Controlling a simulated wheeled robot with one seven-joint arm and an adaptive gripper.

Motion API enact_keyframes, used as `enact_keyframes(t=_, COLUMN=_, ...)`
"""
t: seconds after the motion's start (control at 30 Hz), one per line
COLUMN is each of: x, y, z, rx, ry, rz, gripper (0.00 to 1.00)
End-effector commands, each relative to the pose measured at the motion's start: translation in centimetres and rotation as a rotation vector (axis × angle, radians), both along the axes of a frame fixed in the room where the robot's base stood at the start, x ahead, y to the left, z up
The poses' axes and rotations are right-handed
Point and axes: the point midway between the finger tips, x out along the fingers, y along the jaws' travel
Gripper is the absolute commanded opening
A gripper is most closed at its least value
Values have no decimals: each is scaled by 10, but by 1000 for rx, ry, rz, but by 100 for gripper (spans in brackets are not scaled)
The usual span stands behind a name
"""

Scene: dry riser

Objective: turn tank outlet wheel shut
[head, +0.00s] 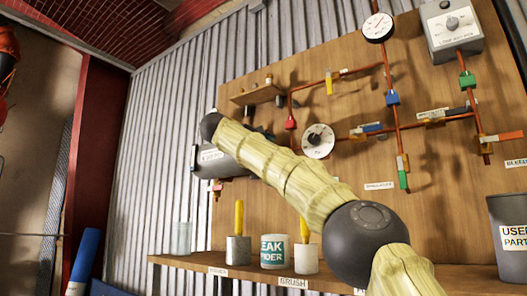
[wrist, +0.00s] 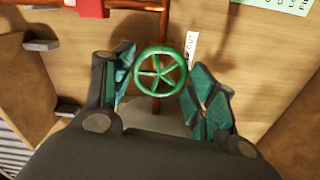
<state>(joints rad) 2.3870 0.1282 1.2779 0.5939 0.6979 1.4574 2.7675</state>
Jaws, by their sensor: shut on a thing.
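The tank outlet wheel (wrist: 159,72) is a small green spoked handwheel on a copper pipe, in the middle of the wrist view. My gripper (wrist: 161,78) has one teal-padded finger on each side of the wheel and is shut on it. A gap seems to show beside the rim, so the exact contact points are hard to make out. In the head view my arm crosses the board and hides the wheel and the fingers. A white label stands just right of the wheel in the wrist view.
A wooden board (head: 260,130) carries copper pipes, a gauge (head: 378,27), a round dial (head: 318,140) and several coloured valve handles close to my arm. Below, a shelf (head: 345,279) holds a LEAK FINDER tub (head: 274,252), a brush pot (head: 306,260) and a USED PARTS bin (head: 508,225).

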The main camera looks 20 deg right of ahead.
Motion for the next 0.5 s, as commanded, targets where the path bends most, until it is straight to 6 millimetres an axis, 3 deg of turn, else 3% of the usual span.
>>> enact_keyframes(t=0.47, x=0, y=-1, z=-2, rx=12, ry=-9, rz=-4, gripper=33)
enact_keyframes(t=0.5, x=0, y=-1, z=-2, rx=12, ry=-9, rz=-4, gripper=59)
